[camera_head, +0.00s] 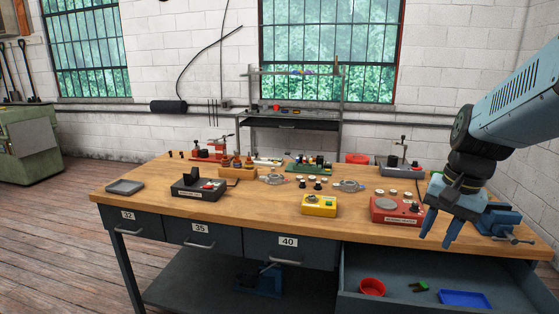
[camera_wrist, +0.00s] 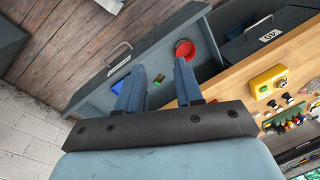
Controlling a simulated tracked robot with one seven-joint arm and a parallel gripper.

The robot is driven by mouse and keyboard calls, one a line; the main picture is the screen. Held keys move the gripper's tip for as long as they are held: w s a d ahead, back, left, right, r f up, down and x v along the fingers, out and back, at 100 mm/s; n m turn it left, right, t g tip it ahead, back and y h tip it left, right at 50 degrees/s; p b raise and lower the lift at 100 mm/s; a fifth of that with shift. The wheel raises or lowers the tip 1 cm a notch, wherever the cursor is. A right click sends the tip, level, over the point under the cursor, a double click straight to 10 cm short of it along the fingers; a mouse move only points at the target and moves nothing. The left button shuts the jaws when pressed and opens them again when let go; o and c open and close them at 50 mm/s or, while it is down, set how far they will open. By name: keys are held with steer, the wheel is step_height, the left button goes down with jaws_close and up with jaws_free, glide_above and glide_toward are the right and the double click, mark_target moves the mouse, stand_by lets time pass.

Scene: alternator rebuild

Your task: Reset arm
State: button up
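My gripper (camera_head: 440,240) hangs at the right front of the workbench, with its blue fingers pointing down over the open drawer (camera_head: 347,278). The fingers are spread apart with nothing between them. In the wrist view my gripper (camera_wrist: 160,82) also shows two separated fingers, with the drawer (camera_wrist: 185,30) beyond them. Inside the drawer are a red round dish (camera_head: 372,287), a small green part (camera_head: 419,286) and a blue tray (camera_head: 464,299). My gripper is above these and touches none of them.
The wooden workbench (camera_head: 270,205) carries a yellow box (camera_head: 319,206), a red device (camera_head: 396,210), a black device (camera_head: 198,188), a grey tray (camera_head: 124,187) and several alternator parts. A blue vise (camera_head: 503,222) stands close beside my gripper. Drawers 32, 35 and 40 are shut.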

steer(key=s+a+r+n+t+h, duration=0.1)
steer(key=s+a+r+n+t, duration=0.2)
steer(key=a+r+n, duration=0.3)
steer(key=shift+s+a+r+n+t, duration=0.15)
steer(key=shift+s+a+n+t, duration=0.25)
steer(key=shift+a+n+t, duration=0.55)
